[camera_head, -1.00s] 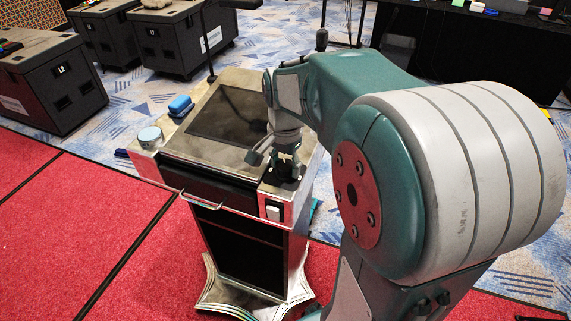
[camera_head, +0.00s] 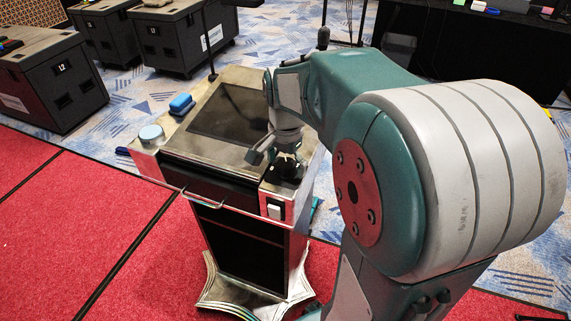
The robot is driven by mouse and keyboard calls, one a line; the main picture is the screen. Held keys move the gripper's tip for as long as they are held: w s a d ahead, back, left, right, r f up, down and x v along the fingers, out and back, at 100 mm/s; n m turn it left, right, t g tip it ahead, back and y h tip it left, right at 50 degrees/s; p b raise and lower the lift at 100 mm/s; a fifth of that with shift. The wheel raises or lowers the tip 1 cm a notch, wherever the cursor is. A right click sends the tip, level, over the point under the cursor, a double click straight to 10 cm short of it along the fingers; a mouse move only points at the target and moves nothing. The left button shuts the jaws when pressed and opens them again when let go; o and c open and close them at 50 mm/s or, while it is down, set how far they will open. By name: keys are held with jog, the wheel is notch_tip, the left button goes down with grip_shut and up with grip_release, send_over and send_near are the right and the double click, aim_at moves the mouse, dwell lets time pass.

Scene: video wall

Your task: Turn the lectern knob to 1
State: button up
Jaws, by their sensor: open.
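The lectern (camera_head: 178,172) stands ahead of me on the red floor, with a metal top, a dark sloped screen (camera_head: 229,112) and a dark lower body. My gripper (camera_head: 287,172) points down over the lectern's right front corner. A dark round part (camera_head: 291,181), probably the knob, shows just under the fingers. The fingers hide most of it, so its setting and any contact cannot be told. My gripper looks open. A pale blue round cap (camera_head: 151,134) sits on the left front corner.
Black cases (camera_head: 52,82) stand at the back left. A black-draped table (camera_head: 460,45) is at the back right.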

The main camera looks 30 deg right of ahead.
aim_at(285, 163)
notch_tip(285, 163, up, 12)
dwell(0.5)
dwell(0.3)
